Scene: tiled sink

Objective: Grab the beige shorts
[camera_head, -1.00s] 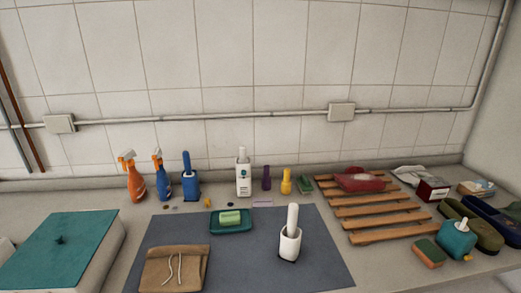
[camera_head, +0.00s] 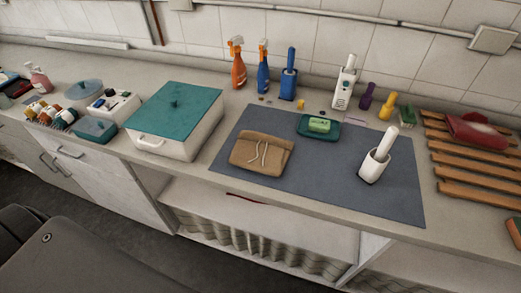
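The beige shorts (camera_head: 262,153) lie folded on the left part of a dark grey mat (camera_head: 318,188), near its front edge. A pale drawstring shows on top of them. Nothing covers them and nothing touches them from above. Neither of my grippers shows in the head view, so I cannot see their state.
A white box with a teal lid (camera_head: 176,106) stands just left of the mat. A green soap dish (camera_head: 319,127) and a white brush holder (camera_head: 375,166) stand on the mat. Spray bottles (camera_head: 238,66) stand behind. A wooden rack (camera_head: 468,160) lies right.

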